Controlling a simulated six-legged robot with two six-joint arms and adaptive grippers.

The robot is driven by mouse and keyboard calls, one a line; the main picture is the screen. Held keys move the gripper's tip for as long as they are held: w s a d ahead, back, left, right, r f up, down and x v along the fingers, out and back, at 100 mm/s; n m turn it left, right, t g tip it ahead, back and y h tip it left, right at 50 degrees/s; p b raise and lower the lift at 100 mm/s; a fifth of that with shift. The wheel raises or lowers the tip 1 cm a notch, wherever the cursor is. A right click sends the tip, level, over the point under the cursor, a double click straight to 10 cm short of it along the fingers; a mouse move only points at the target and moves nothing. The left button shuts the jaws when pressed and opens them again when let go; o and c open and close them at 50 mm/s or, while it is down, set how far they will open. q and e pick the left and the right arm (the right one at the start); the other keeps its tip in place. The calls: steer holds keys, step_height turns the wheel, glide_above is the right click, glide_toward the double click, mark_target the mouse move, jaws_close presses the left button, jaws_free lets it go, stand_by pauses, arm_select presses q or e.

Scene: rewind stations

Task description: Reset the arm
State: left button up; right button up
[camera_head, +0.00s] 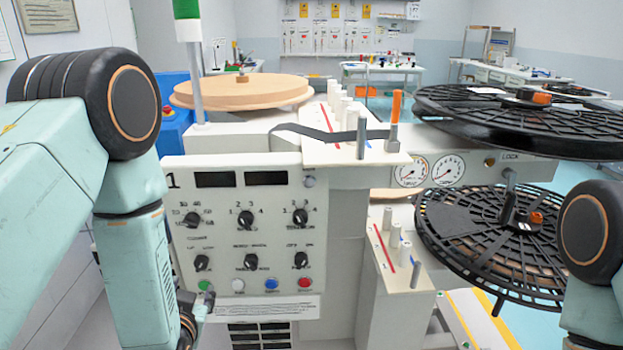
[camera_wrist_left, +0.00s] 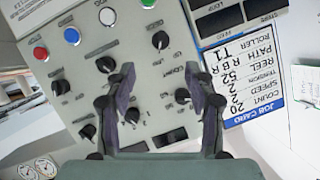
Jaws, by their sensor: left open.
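My left arm (camera_head: 135,245) comes in from the left and hangs down in front of the control panel (camera_head: 220,240). My left gripper (camera_head: 197,312) shows only partly, dark, at the panel's lower left corner by the green button (camera_head: 206,286). In the left wrist view the left gripper (camera_wrist_left: 160,80) is open, with its two dark fingers apart and nothing between them. The panel's knobs and its red button (camera_wrist_left: 40,53) lie beyond the fingers. Of my right arm (camera_head: 592,250), only a link and a joint show at the right edge; its gripper is out of frame.
Black reels (camera_head: 520,120) stick out at the right, one above the other. A wooden reel (camera_head: 240,92) lies on top of the machine, and a dark strip (camera_head: 330,132) runs from it past upright pins. A job card (camera_wrist_left: 255,85) is beside the panel.

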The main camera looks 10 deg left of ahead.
arm_select(q)
steer(key=s+d+f+n+g+h, duration=0.1)
steer(key=s+d+f+g+h, duration=0.4)
steer(key=s+f, duration=0.65)
steer(key=s+d+f+g, duration=0.1)
steer(key=s+f+g, duration=0.2)
steer(key=s, duration=0.6)
steer(key=s+d+f+g, duration=0.2)
steer(key=s+f+g, duration=0.2)
steer(key=s, duration=0.5)
steer(key=shift+s+d+g, duration=0.15)
steer(key=shift+d+g, duration=0.15)
steer(key=shift+g, duration=0.1)
arm_select(e)
steer(key=shift+c, duration=0.3)
